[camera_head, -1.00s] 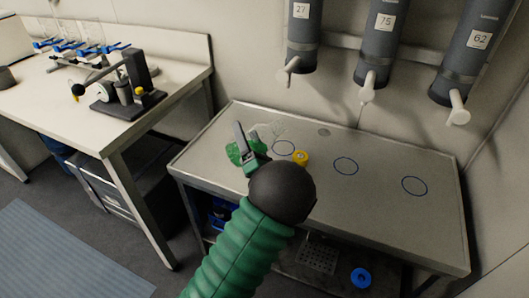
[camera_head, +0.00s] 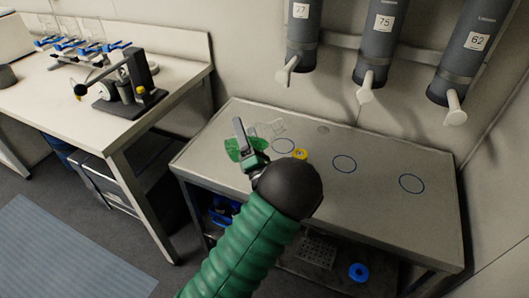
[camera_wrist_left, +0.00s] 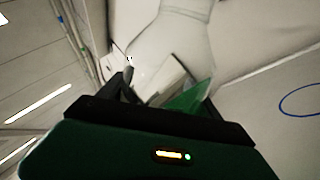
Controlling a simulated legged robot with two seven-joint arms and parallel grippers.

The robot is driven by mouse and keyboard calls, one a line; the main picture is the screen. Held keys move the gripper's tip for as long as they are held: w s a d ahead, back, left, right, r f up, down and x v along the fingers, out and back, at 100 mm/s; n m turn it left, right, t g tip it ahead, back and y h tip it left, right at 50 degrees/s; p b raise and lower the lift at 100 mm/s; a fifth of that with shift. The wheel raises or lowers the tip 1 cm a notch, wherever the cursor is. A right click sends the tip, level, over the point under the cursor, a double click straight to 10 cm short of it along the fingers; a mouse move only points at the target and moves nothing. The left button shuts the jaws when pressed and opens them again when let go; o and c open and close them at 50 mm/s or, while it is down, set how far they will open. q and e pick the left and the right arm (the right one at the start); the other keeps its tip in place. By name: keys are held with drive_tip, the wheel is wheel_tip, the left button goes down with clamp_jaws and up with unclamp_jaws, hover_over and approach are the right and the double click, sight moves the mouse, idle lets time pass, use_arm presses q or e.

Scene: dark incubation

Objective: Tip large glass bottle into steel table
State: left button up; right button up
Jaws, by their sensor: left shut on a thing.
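The large glass bottle (camera_head: 268,129) is clear and hard to make out. It appears tilted onto its side above the back left of the steel table (camera_head: 385,222), with green contents (camera_head: 236,149) at its left end. My left gripper (camera_head: 246,142) is shut on the bottle and hides part of it. In the left wrist view the bottle (camera_wrist_left: 178,38) rises faintly beyond the jaws (camera_wrist_left: 150,95), with a green patch (camera_wrist_left: 192,98) beside them. I cannot tell whether the bottle touches the table. My right gripper is not in view.
A yellow ring (camera_head: 300,154) lies on the table near several blue circles. Grey cylinders with pale spouts (camera_head: 367,85) hang above its back edge. A white bench (camera_head: 60,105) with a dark device (camera_head: 130,92) stands left. The table's right part is clear.

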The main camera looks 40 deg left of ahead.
use_arm(q)
drive_tip(key=shift+s+a+r+m+t+p, duration=0.15)
drive_tip(key=shift+r+m+t+p, duration=0.25)
drive_tip(key=shift+r+m+p, duration=0.5)
drive_tip(key=shift+f+p, duration=0.1)
drive_tip(key=shift+p, duration=0.2)
drive_tip(key=shift+r+m+t+h+p, duration=0.5)
drive_tip(key=shift+r+m+t+p, duration=0.45)
drive_tip(key=shift+m+p, duration=0.75)
drive_tip(key=shift+f, duration=0.1)
drive_tip(key=shift+r+m+t+h+p, duration=0.65)
drive_tip(key=shift+r+m+p, duration=0.5)
drive_tip(key=shift+p, duration=0.9)
drive_tip(key=shift+f, duration=0.2)
drive_tip(key=shift+r+m, duration=0.15)
drive_tip(key=shift+m, duration=0.1)
drive_tip(key=shift+w+d+r+m+t+h+p, duration=0.15)
drive_tip(key=shift+r+m+t+h+p, duration=0.2)
drive_tip(key=shift+m+p, duration=0.45)
drive_tip(key=shift+w+d+r+m+t+h+p, duration=0.15)
drive_tip(key=shift+r+m+p, duration=0.3)
drive_tip(key=shift+p, duration=0.6)
